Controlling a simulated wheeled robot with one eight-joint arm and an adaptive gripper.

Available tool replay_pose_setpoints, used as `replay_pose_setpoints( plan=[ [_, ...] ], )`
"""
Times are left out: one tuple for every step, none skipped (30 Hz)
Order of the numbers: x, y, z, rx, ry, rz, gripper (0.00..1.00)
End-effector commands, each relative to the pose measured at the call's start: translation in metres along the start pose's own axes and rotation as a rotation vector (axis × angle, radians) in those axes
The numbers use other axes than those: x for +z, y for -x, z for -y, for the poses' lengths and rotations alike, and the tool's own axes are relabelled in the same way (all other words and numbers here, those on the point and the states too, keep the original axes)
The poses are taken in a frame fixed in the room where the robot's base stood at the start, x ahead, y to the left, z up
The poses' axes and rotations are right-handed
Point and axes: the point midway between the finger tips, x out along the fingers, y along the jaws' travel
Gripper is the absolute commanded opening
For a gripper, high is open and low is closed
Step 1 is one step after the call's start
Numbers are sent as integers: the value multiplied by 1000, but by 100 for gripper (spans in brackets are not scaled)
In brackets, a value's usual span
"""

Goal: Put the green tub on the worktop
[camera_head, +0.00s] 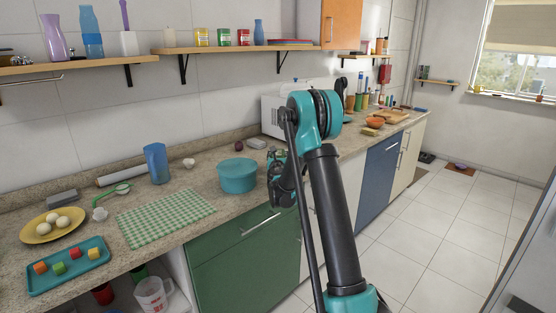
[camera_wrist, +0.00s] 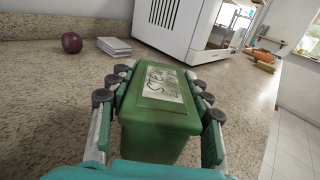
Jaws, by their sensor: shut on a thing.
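My gripper (camera_wrist: 158,105) is shut on the green tub (camera_wrist: 160,130), with fingers on both sides of it. The tub has a pale lid label with dark lettering that seems to read "STEW". In the head view my gripper (camera_head: 284,180) is at the front part of the speckled worktop (camera_head: 205,165), right of the teal pot; the tub is mostly hidden there. The worktop also spreads around the tub in the wrist view (camera_wrist: 50,110). I cannot tell whether the tub's base touches it.
A white microwave (camera_wrist: 185,25) stands behind the tub. A purple onion (camera_wrist: 72,42) and a grey block (camera_wrist: 114,46) lie at the back left. The teal pot (camera_head: 237,177) and a green checked cloth (camera_head: 165,217) are left of my gripper.

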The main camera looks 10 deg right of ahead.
Motion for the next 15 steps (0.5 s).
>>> replay_pose_setpoints(
  plan=[
    [-8, -1, 0, 0, 0, 0, 10],
    [-13, 0, 0, 0, 0, 0, 10],
    [-17, -1, 0, 0, 0, 0, 10],
    [-20, 0, 0, 0, 0, 0, 10],
    [-21, 0, 0, 0, 0, 0, 10],
    [-22, 0, 0, 0, 0, 0, 10],
    [-22, 0, 0, 0, 0, 0, 10],
    [-22, 0, 0, 0, 0, 0, 10],
    [-22, 0, 0, 0, 0, 0, 10],
    [-22, 0, 0, 0, 0, 0, 10],
    [-22, 0, 0, 0, 0, 0, 10],
    [-22, 0, 0, 0, 0, 0, 10],
    [-22, 0, 0, 0, 0, 0, 10],
    [-23, 0, 0, 0, 0, 0, 10],
    [-24, 0, 0, 0, 0, 0, 10]
  ],
)
